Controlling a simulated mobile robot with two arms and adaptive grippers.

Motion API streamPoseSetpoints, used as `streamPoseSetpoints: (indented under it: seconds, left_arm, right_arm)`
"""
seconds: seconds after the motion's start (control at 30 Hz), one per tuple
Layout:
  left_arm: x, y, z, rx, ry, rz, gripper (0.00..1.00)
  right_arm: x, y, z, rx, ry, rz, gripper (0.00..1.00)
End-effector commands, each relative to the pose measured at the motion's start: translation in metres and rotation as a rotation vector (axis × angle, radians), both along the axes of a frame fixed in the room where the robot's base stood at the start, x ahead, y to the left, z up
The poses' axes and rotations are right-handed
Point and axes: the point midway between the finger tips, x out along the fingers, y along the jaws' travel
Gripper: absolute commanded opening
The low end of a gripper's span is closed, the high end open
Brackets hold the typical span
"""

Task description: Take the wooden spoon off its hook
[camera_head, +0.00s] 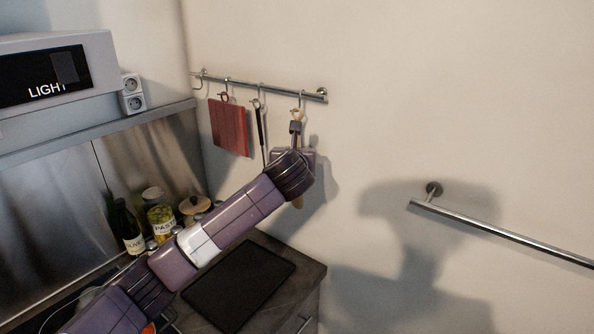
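The wooden spoon (297,114) hangs from the rightmost hook (301,97) on the wall rail. Its light upper end shows above my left gripper, and a small pale part shows below my wrist; the middle is hidden. My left arm reaches up from the lower left. My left gripper (296,127) is at the spoon's handle, just under the hook, with its fingers overlapping the handle in this view. It is too small to tell whether the fingers are closed on it. My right gripper is not in view.
The metal rail (280,90) also carries a red cutting board (229,127) and a dark-handled utensil (260,122), close left of the spoon. Bottles and jars (160,214) stand on the counter below, near a black board (240,284). An empty bar (500,232) is on the right wall.

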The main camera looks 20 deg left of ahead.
Motion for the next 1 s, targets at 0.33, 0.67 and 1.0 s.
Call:
streamPoseSetpoints:
  seconds: [0.33,0.67,1.0]
  left_arm:
    - [-0.0003,-0.0002,-0.0004,0.0,0.001,0.0,0.09]
    - [-0.0004,-0.0001,-0.0002,-0.001,0.0,0.0,0.0]
    - [0.0006,0.0015,0.0021,0.0,0.001,0.001,0.0]
  right_arm:
    - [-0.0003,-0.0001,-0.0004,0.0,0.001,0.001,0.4]
    - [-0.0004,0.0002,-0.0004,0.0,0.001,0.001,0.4]
    - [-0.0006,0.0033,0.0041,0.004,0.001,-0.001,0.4]
